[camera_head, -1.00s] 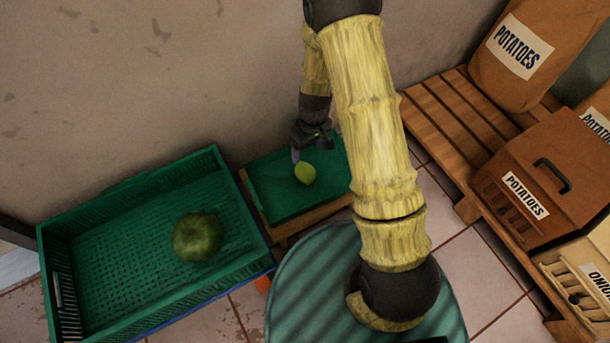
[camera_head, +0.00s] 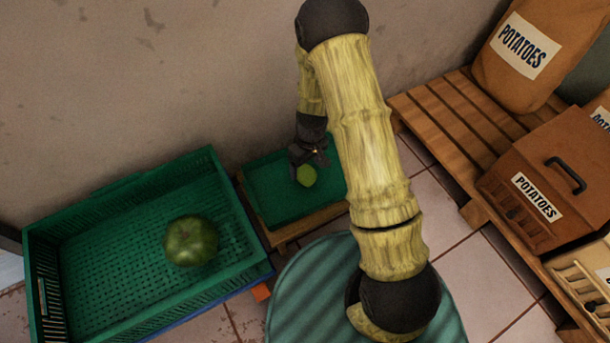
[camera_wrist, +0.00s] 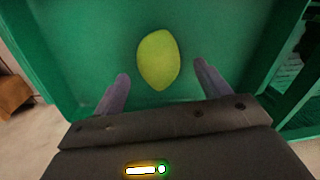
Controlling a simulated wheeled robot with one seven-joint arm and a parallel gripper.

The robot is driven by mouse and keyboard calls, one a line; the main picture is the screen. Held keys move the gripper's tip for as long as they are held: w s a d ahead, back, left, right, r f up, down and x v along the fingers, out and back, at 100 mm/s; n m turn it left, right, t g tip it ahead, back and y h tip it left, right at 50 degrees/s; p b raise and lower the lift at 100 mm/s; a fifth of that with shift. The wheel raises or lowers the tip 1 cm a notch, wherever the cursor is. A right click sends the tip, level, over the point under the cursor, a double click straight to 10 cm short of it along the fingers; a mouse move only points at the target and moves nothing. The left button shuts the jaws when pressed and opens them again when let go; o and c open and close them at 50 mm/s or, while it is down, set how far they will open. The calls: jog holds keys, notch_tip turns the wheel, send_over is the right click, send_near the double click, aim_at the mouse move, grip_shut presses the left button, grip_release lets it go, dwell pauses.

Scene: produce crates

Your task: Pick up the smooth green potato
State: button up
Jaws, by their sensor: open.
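The smooth green potato (camera_head: 306,177) lies on the small green tray (camera_head: 268,186) in the head view. It looks yellow-green and oval in the wrist view (camera_wrist: 158,60), tapering toward my gripper. My gripper (camera_head: 302,172) is right above and beside the potato and hides part of it in the head view. In the wrist view my gripper (camera_wrist: 160,88) is open, with one finger on each side of the space just below the potato. The fingers do not appear to touch it.
A large green crate (camera_head: 110,185) at left holds a round dark green fruit (camera_head: 191,240). The wall (camera_head: 150,70) stands close behind the tray. A pallet (camera_head: 440,120) at right bears a potato sack (camera_head: 540,25) and a brown potato box (camera_head: 560,150).

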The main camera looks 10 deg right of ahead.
aim_at(305, 170)
jog(key=f+b, duration=0.1)
jog(key=f, duration=0.1)
jog(key=f+b, duration=0.1)
jog(key=f, duration=0.1)
jog(key=shift+s+a, duration=0.1)
jog(key=shift+a, duration=0.1)
jog(key=shift+r, duration=0.15)
jog(key=shift+c, duration=0.4)
jog(key=c, duration=1.1)
